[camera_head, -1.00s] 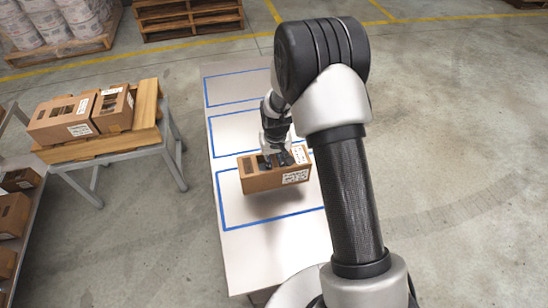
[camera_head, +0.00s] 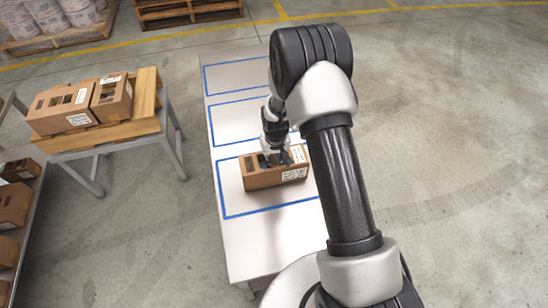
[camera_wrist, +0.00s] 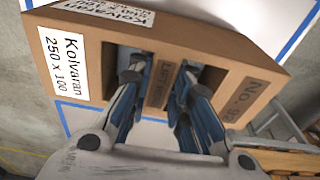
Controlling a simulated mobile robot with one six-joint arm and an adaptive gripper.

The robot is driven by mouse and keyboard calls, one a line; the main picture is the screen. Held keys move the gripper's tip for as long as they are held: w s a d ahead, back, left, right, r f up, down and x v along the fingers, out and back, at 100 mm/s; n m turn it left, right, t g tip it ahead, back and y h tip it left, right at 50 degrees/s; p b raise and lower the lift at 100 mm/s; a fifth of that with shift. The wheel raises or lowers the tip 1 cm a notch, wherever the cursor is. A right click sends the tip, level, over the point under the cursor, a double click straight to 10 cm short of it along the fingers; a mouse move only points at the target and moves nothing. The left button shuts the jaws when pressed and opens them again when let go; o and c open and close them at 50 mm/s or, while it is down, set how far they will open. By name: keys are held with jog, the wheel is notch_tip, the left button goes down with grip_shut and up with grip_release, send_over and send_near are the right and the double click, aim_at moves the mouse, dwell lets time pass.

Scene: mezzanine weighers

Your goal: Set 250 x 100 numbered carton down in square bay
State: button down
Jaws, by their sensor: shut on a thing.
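The brown carton (camera_head: 270,178) is over the nearest blue-outlined bay (camera_head: 219,190) on the pale table, inside its outline in the head view. In the wrist view the carton (camera_wrist: 265,68) shows a white label reading "Kolvaran 250 x 100", a "No." mark partly cut off, and two openings with a "LIFT HERE" strip between them. My gripper (camera_head: 282,157) is above the carton; in the wrist view its fingers (camera_wrist: 160,76) reach into both openings and are shut on the strip. The carton looks level and very low; whether its underside touches the table is hidden.
Two more blue-outlined bays, the middle one (camera_head: 211,124) and the far one (camera_head: 204,80), are empty. Left, a steel-legged stand (camera_head: 172,140) holds two cartons (camera_head: 62,108) (camera_head: 112,98) on wood. More cartons (camera_head: 12,207) sit on a shelf at the left edge.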

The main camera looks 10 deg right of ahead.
jog(key=shift+f, duration=0.3)
dwell(0.5)
jog(key=c, duration=1.4)
grip_release()
